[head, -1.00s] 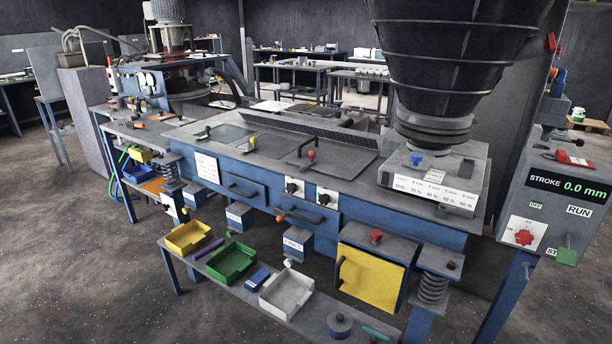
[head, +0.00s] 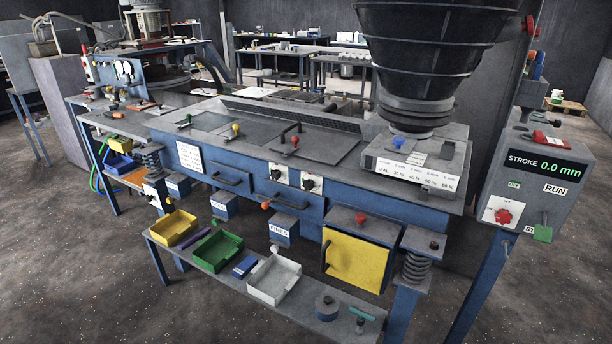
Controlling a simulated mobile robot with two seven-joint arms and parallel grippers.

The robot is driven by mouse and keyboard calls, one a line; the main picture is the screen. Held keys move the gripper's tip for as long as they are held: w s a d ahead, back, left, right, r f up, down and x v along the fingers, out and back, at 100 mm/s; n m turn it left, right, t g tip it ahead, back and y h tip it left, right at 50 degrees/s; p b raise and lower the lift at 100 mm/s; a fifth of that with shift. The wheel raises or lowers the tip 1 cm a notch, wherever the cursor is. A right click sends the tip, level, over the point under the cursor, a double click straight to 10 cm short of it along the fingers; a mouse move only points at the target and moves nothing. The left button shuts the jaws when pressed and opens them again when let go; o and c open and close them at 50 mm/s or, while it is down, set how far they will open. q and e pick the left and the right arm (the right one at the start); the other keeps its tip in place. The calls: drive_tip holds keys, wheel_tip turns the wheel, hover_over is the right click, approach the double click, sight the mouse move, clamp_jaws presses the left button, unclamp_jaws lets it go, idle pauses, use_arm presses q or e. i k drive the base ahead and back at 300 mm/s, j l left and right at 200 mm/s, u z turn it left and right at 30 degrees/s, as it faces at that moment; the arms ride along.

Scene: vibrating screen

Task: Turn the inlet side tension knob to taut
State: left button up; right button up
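Two black rotary knobs on white plates sit side by side on the blue front of the screen machine. One is the left knob (head: 280,173) and the other is the right knob (head: 312,182). The plate markings are too small to read, so I cannot tell which is the inlet side tension knob or where each points. Neither of my grippers is in view.
A black ribbed hopper (head: 428,50) stands over the machine's right end. A control box (head: 535,180) at right reads STROKE 0.0 mm. A low shelf in front holds a yellow bin (head: 173,228), a green bin (head: 217,252) and a white bin (head: 274,281). Floor in front is open.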

sight(308, 185)
drive_tip(key=i+j+z, duration=0.1)
drive_tip(key=i+j, duration=0.35)
drive_tip(key=j, duration=0.2)
drive_tip(key=i+j+z, duration=0.15)
drive_tip(key=i+j, duration=0.1)
drive_tip(key=j, duration=0.1)
